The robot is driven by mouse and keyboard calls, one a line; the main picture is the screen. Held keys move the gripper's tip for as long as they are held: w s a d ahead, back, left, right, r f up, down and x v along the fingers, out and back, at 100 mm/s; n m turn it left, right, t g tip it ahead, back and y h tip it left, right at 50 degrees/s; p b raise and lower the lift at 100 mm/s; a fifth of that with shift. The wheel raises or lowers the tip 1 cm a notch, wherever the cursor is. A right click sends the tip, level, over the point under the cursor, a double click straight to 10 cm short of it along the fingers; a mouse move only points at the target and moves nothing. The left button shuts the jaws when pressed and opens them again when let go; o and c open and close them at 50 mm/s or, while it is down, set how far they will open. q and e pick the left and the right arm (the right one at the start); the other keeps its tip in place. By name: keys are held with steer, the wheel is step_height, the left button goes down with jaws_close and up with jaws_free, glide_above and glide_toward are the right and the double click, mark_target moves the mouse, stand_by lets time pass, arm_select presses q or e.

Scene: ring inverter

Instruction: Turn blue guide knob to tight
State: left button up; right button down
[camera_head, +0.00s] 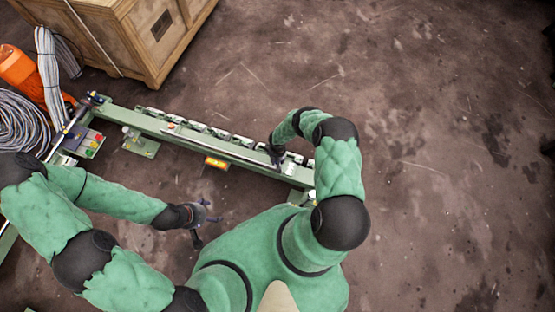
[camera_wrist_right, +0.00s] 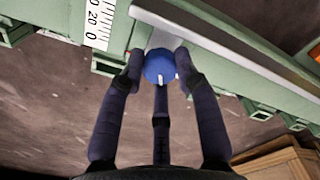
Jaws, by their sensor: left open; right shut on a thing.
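The blue guide knob (camera_wrist_right: 159,66) is round, with a small white mark on its lower edge, and sits at the green conveyor rail in the right wrist view. My right gripper (camera_wrist_right: 160,70) has its dark fingers closed around the knob. In the head view my right gripper (camera_head: 275,155) is at the right part of the conveyor, and the knob there is hidden. My left gripper (camera_head: 203,216) is open and empty, in front of the conveyor and apart from it.
The long green conveyor (camera_head: 150,121) runs from upper left to the middle. A control box with coloured buttons (camera_head: 91,144) is at its left end. A wooden crate (camera_head: 125,30) stands behind it. Grey cable coils (camera_head: 22,122) lie at the left. The floor at right is clear.

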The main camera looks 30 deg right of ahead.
steer(key=m, duration=0.5)
steer(key=shift+a, duration=0.1)
steer(key=shift+w, duration=0.1)
stand_by(0.3)
steer(key=c, duration=0.9)
jaws_free()
step_height(320, 180, up, 12)
stand_by(0.8)
